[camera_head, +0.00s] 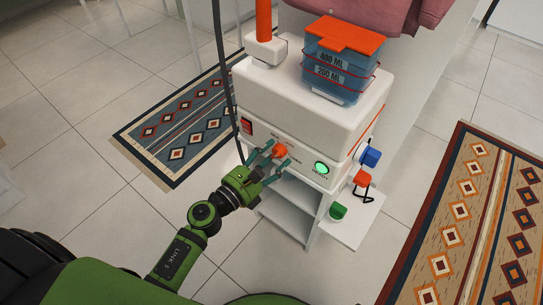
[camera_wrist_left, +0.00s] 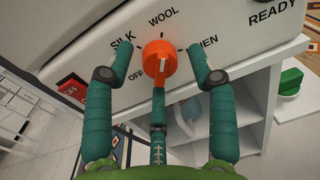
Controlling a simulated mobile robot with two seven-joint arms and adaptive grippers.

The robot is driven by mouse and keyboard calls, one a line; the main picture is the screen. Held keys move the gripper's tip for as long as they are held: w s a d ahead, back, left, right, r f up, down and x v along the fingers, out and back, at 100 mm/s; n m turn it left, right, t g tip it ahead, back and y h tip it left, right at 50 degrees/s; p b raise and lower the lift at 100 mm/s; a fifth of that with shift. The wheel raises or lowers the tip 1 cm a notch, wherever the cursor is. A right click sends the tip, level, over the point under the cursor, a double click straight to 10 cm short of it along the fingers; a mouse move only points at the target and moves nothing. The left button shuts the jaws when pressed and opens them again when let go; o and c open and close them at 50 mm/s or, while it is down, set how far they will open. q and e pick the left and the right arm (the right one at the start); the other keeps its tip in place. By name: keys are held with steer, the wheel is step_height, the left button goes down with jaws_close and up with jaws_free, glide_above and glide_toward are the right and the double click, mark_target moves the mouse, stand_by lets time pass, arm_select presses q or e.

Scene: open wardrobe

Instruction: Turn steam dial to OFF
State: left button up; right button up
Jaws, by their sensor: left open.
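The orange steam dial (camera_wrist_left: 160,58) sits on the white front panel of the steam station, with SILK, OFF, WOOL and a partly hidden LINEN label around it. A short white mark on its face runs roughly up and down the picture; I cannot tell exactly which label it points to. My left gripper (camera_wrist_left: 161,60) is open, its green fingers on either side of the dial with gaps visible, and a third finger below. In the head view the dial (camera_head: 279,150) shows between the fingertips of my left gripper (camera_head: 274,153). My right gripper is not in view.
A red switch (camera_head: 246,126) is left of the dial and a lit green button (camera_head: 321,168) right of it. A blue water tank (camera_head: 337,65) with an orange lid stands on top. A dark cable (camera_head: 223,70) hangs at the left. Open shelves (camera_head: 290,205) are below the panel.

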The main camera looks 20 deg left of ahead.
arm_select(q)
steer(key=c, duration=1.1)
steer(key=shift+c, duration=0.2)
jaws_close()
